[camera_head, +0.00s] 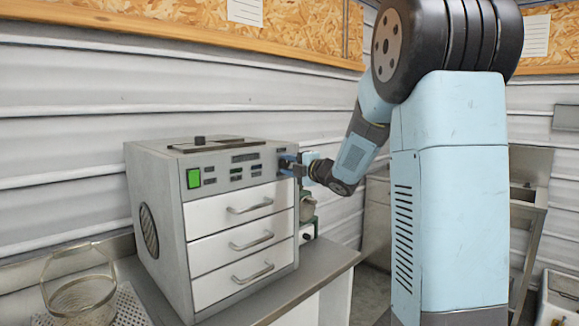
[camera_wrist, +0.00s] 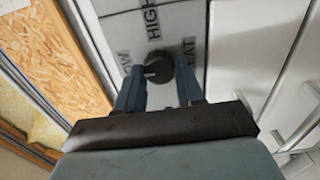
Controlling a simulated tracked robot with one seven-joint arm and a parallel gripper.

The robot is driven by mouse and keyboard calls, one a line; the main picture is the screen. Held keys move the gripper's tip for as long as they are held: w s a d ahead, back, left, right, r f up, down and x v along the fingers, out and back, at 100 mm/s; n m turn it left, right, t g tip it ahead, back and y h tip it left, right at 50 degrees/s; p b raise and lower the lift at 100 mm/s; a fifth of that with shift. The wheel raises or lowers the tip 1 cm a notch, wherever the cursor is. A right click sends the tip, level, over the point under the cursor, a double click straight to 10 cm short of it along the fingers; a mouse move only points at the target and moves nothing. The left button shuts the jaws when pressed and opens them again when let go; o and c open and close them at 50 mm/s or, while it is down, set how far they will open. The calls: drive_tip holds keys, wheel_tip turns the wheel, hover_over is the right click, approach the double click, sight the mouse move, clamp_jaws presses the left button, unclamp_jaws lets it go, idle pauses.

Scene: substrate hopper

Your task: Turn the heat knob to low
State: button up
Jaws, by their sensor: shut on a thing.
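The heat knob (camera_wrist: 158,66) is a round black dial on a grey panel, with a light mark on its left side. HIGH is printed above it, LOW to its left and HEAT to its right. My gripper (camera_wrist: 157,82) has its blue fingers on either side of the knob and is shut on it. In the head view my gripper (camera_head: 289,166) reaches the upper right of the front panel of a grey cabinet (camera_head: 164,205), and hides the knob there.
A wire basket (camera_head: 82,290) is at the left. A corrugated wall (camera_head: 60,130) rises behind.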

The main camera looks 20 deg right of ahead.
drive_tip(key=shift+f, duration=0.35)
drive_tip(key=o, duration=0.7)
drive_tip(key=shift+c, duration=0.2)
drive_tip(key=o, duration=0.4)
drive_tip(key=shift+r, duration=0.2)
drive_tip(key=shift+s, duration=0.1)
drive_tip(key=v, duration=1.3)
drive_tip(key=shift+s+d, duration=0.2)
drive_tip(key=shift+s, duration=0.05)
